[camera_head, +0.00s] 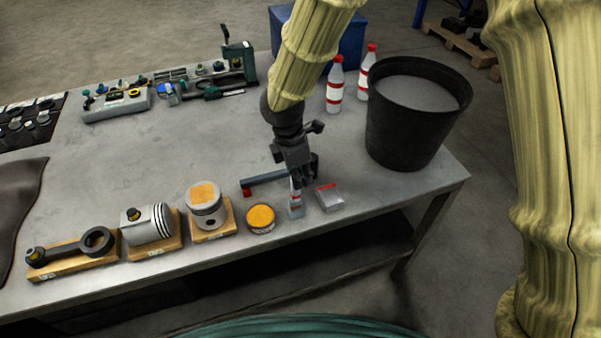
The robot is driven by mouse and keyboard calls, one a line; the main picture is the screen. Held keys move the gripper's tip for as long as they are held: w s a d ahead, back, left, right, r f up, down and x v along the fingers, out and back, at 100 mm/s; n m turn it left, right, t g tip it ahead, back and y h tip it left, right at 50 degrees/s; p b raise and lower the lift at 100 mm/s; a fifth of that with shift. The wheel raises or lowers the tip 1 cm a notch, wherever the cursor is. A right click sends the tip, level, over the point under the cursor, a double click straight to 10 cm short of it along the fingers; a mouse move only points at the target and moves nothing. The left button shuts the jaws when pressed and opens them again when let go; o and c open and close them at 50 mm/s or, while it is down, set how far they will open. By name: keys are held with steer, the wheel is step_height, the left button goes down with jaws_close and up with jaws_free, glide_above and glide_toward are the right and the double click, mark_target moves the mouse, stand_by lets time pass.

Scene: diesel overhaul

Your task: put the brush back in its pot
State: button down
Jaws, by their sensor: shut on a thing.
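My gripper (296,174) points down over the front right part of the workbench. It is shut on a slim upright thing, probably the brush (296,191), of which only a small pale and red part shows below the fingers. Directly below is a small grey block-like thing (296,210), which may be the pot. I cannot tell whether the brush is inside it, touching it or in front of it. A round tin with an orange top (261,217) stands just left, and a small clear-grey box with a red edge (329,198) lies just right.
A dark bar with a red end (264,181) lies behind the gripper. A piston on a wooden block (207,210) stands left of the tin. A large black bucket (405,135) and two white-and-red bottles (335,88) stand at right. The bench middle (150,165) is clear.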

steer(key=shift+f+b, duration=0.35)
steer(key=shift+f, duration=0.65)
steer(key=c, duration=1.3)
jaws_free()
steer(key=shift+r, duration=0.15)
steer(key=r, duration=0.4)
steer(key=a+r, duration=0.1)
steer(key=r, duration=0.2)
steer(key=a+r, duration=0.1)
steer(key=r, duration=0.3)
steer(key=shift+s+r, duration=0.3)
steer(key=shift+s, duration=0.05)
